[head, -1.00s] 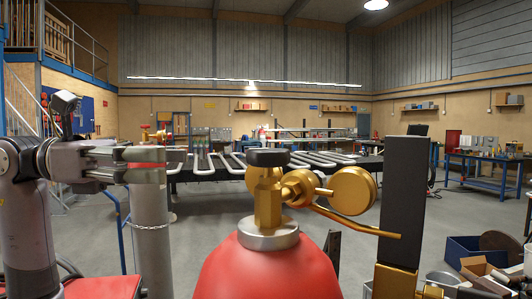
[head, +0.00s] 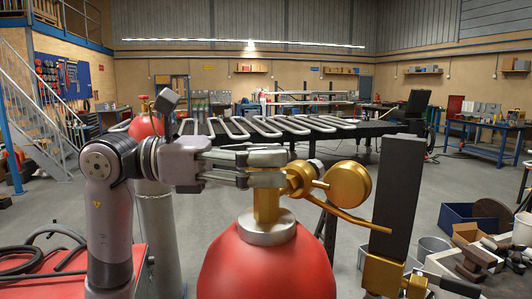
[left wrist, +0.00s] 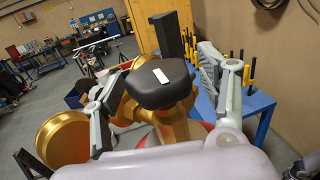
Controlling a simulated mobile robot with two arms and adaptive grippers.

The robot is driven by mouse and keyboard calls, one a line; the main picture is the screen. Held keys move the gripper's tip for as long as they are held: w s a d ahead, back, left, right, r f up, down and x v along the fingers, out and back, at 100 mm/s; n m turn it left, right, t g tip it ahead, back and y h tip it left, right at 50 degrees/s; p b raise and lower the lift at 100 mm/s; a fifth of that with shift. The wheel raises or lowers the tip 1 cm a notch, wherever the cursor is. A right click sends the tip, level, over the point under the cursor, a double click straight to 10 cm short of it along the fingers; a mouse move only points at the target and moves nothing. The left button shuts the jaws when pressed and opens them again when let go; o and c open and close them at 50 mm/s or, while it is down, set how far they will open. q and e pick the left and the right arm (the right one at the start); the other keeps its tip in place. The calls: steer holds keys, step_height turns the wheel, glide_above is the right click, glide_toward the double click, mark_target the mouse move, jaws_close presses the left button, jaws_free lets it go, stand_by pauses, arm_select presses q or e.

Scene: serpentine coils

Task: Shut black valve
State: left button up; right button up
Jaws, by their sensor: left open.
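The black valve knob (left wrist: 160,83) sits on a brass valve body above a red cylinder (head: 266,266). My left gripper (head: 270,168) is open at knob height. In the left wrist view its two fingers stand on either side of the knob, with gaps showing, so it is not gripped. In the head view the fingers hide the knob, and only the brass stem (head: 266,204) shows below them. A round gold gauge (head: 347,186) is beside the valve on the right. My right gripper is not in view.
A tall black block (head: 398,195) on brass fittings stands right of the valve. A second red cylinder top (head: 146,126) is behind my left arm. Serpentine coils (head: 262,127) lie on a table behind. Boxes and scrap (head: 475,240) are at lower right.

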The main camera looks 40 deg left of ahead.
arm_select(q)
steer(key=shift+c, duration=0.5)
steer(key=c, duration=1.1)
steer(key=shift+f+m+g+b, duration=0.15)
steer(key=shift+m+g+b, duration=0.15)
steer(key=shift+g+b, duration=0.1)
steer(key=shift+g+h, duration=0.3)
steer(key=shift+h, duration=0.1)
steer(key=o, duration=1.2)
